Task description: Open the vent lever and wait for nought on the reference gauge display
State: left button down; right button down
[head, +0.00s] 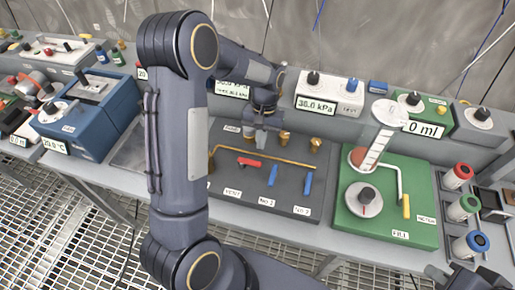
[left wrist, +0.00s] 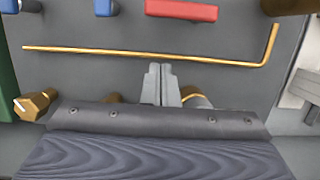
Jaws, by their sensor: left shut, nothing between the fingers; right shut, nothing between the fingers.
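The vent lever is a red handle (head: 248,163) on the dark valve panel (head: 235,178), above a VENT label. It lies about parallel to the brass pipe; it also shows at the top of the left wrist view (left wrist: 181,10). My left gripper (head: 260,138) is shut and empty over the panel's rear, behind the lever and apart from it. Its closed fingertips show in the left wrist view (left wrist: 161,82). A display (head: 316,107) reads 38.0 kPa. A second kPa display (head: 232,90) is partly hidden by my arm; I cannot tell which is the reference. My right gripper (head: 448,277) barely shows at bottom right.
Brass fittings (head: 315,144) stand behind. A green board (head: 385,225) with a glass cylinder is to the right. A blue box (head: 90,112) stands left.

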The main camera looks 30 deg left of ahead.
pick_arm(q)
jog(key=s, duration=0.1)
jog(key=s+d+p, duration=0.1)
jog(key=s, duration=0.1)
jog(key=shift+s+r, duration=0.15)
jog(key=shift+s, duration=0.25)
